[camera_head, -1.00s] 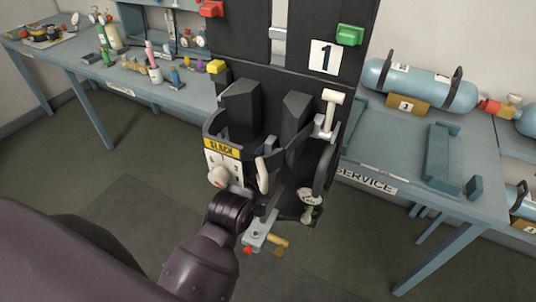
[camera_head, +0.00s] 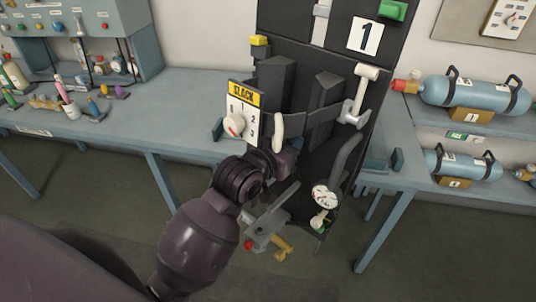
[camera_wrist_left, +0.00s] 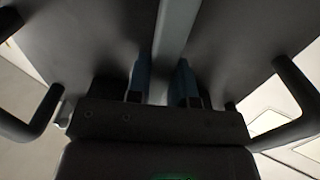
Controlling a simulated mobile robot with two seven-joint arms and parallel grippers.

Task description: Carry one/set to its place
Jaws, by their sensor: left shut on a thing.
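The breathing set is a tall black backplate (camera_head: 283,52) with a white "1" label (camera_head: 365,36), held upright before me. It carries a "SLACK" dial (camera_head: 241,116), a white T-shaped lever (camera_head: 363,88), a round gauge (camera_head: 324,196) and a strap. My left gripper (camera_wrist_left: 162,82) is shut on a part of the set; in the left wrist view its two fingers stand either side of a grey bar (camera_wrist_left: 177,25). In the head view my purple wrist hides the fingers. My right gripper is not in view.
A blue-grey table (camera_head: 195,90) stands behind the set, with bottles and small parts at left. At right, blue cylinders (camera_head: 478,92) lie on a rack, one above another. A wall gauge panel (camera_head: 508,18) hangs top right. The floor at bottom right is clear.

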